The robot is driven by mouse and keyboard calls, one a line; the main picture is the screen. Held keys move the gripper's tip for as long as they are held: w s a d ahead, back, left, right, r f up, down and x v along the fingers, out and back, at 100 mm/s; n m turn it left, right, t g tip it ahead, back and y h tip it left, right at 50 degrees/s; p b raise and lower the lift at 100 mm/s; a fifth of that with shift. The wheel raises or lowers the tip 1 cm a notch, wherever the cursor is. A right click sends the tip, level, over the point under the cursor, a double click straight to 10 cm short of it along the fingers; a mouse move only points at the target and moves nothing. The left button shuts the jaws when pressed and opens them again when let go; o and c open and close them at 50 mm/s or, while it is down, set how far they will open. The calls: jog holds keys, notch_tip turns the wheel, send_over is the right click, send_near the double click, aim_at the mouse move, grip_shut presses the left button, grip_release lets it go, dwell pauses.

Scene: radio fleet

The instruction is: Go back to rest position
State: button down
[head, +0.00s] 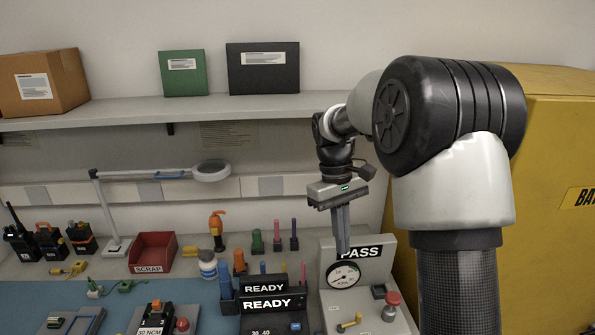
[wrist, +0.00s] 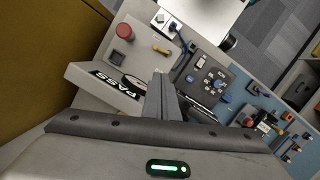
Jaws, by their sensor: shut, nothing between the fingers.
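My gripper (head: 342,228) points down in the head view, in front of the grey test box with the PASS sign (head: 361,252) and round gauge (head: 344,275). Its fingers are together with nothing between them. In the wrist view my gripper (wrist: 161,85) shows its shut fingers in front of the same test box, beside the PASS sign (wrist: 115,85). The fingertips overlap the box in both views, and I cannot tell whether they touch it. My arm rises at the right of the head view.
A black READY unit (head: 272,304) stands left of the test box. A red SCRAP bin (head: 153,253), a lamp (head: 211,171) and several radios (head: 50,240) stand further left. A shelf (head: 200,107) runs above. A yellow cabinet (head: 560,130) stands at the right.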

jog(key=s+r+m+t+p, duration=0.1)
jog(key=s+r+t, duration=0.1)
jog(key=s+r, duration=0.55)
jog(key=s+r+m+t+p, duration=0.1)
jog(key=s+r+m+t, duration=0.1)
jog(key=s, duration=0.5)
jog(key=s+a+r+m+t+y+p, duration=0.1)
jog(key=s+r+t, duration=0.3)
jog(key=s, duration=0.4)
jog(key=shift+s+a+m, duration=0.2)
jog(key=shift+a+m, duration=0.1)
jog(key=shift+m, duration=0.1)
